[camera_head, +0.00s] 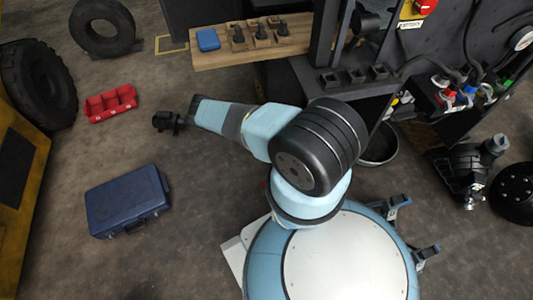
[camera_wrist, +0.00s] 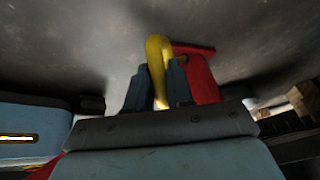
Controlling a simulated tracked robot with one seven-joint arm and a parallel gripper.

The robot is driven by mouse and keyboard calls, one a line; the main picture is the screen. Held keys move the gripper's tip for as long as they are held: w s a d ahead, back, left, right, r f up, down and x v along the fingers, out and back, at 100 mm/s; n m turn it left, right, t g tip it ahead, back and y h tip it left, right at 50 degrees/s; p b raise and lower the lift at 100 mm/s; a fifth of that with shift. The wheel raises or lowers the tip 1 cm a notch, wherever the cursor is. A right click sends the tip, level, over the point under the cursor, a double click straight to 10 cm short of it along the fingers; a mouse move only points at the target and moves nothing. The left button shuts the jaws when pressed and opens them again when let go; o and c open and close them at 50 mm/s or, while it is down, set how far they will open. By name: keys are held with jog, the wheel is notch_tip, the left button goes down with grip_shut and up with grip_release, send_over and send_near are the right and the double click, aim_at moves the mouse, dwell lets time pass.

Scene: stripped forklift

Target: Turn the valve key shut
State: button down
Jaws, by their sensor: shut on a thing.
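In the wrist view my gripper (camera_wrist: 158,90) is shut on a curved yellow bar (camera_wrist: 157,52), which stands up between its two dark blue fingers. A red part (camera_wrist: 200,75) shows just behind and to the right of the bar. I cannot tell whether the two are joined. I cannot make out for certain whether the yellow bar is the valve key or how far it is turned. In the head view I cannot clearly make out my gripper's fingers or the yellow bar.
In the head view a wooden shelf (camera_head: 240,58) carries a blue box (camera_head: 208,40) and several dark fittings. A red tray (camera_head: 110,103) and a blue case (camera_head: 127,201) lie on the floor at left, near tyres. Coloured connectors (camera_head: 465,98) are at right. Floor between case and base is clear.

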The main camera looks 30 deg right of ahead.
dwell(0.3)
jog(key=m+t, duration=0.1)
jog(key=m, duration=0.1)
jog(key=shift+m, duration=0.3)
jog(key=m+t+h, duration=0.1)
jog(key=m+t, duration=0.1)
jog(key=m, duration=0.1)
jog(key=shift+s+a+f, duration=0.1)
jog(key=shift+a, duration=0.05)
jog(key=m, duration=0.1)
jog(key=m+t+h, duration=0.1)
jog(key=m, duration=0.1)
jog(key=shift+a+f+h, duration=0.1)
jog(key=shift+a+h, duration=0.1)
jog(key=shift+h, duration=0.1)
jog(key=shift+a+f+m+t+h, duration=0.15)
jog(key=shift+m+t+h, duration=0.3)
jog(key=shift+m, duration=1.05)
jog(key=shift+s, duration=0.1)
jog(key=c, duration=1.1)
grip_release()
